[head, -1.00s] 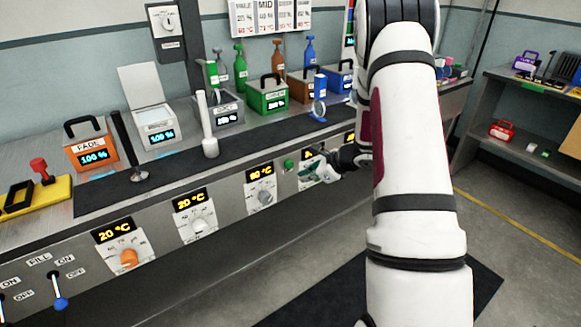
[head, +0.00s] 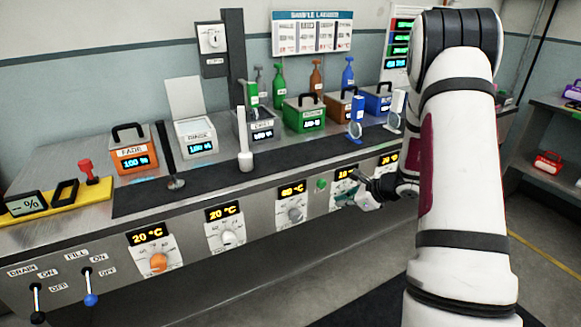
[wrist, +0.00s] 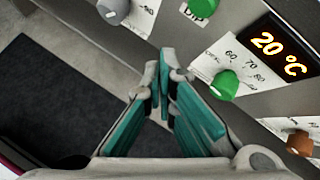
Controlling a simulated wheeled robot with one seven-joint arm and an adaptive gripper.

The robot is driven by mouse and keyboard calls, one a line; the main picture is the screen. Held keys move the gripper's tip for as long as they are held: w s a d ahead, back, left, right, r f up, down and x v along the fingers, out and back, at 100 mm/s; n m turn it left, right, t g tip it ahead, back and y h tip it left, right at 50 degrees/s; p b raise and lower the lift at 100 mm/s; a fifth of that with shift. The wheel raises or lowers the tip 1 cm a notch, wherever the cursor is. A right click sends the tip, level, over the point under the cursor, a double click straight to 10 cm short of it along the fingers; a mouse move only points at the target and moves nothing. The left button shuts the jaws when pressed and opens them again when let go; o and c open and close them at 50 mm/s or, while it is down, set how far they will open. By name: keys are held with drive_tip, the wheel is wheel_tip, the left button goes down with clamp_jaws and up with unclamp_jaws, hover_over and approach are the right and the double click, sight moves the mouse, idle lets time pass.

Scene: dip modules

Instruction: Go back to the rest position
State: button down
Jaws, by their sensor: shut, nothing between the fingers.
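My gripper (head: 362,192) is in front of the bench's front panel, near the dials on its right part. In the wrist view my gripper (wrist: 163,75) shows its teal-padded fingers meeting at the tips, with nothing between them. A green knob (wrist: 224,84) beside a 20 °C display (wrist: 279,53) is close to the right of the fingertips. I cannot tell whether they touch. In the head view my white arm comes down the right side and hides part of the bench.
The bench panel has several dials, such as the orange knob (head: 158,262), and a blue-tipped lever (head: 90,299). On top stand an orange box (head: 134,158), a green box (head: 304,114) and a white upright handle (head: 245,155). Dark floor mat (wrist: 60,105) lies below; a shelf (head: 545,180) stands right.

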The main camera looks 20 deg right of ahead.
drive_tip(key=s+a+r+n+g+y+p, duration=0.1)
drive_tip(key=s+a+r+n+p, duration=0.1)
drive_tip(key=s+a+r+n, duration=0.4)
drive_tip(key=s+a+r+n+g+y+p, duration=0.1)
drive_tip(key=a+r+n+g, duration=0.15)
drive_tip(key=a+r, duration=0.7)
drive_tip(key=s+a+r+n+y+p, duration=0.15)
drive_tip(key=s+a+r+n, duration=0.25)
drive_tip(key=a+r+n, duration=0.4)
drive_tip(key=s+a+r+n+g+h+p, duration=0.1)
drive_tip(key=s+a+r+n+p, duration=0.1)
drive_tip(key=s+r, duration=0.3)
drive_tip(key=s+a+r+n+g+h+p, duration=0.1)
drive_tip(key=s+a+r+n, duration=0.15)
drive_tip(key=s, duration=0.45)
drive_tip(key=s+d+r+n+h+p, duration=0.1)
drive_tip(key=s+r+n+h, duration=0.1)
drive_tip(key=s, duration=0.4)
drive_tip(key=s+d+r+n+h+p, duration=0.2)
drive_tip(key=s+n, duration=0.3)
drive_tip(key=s, duration=0.1)
drive_tip(key=shift+s+r+t+h, duration=0.3)
drive_tip(key=shift+s+t+h, duration=0.05)
drive_tip(key=shift+t, duration=0.1)
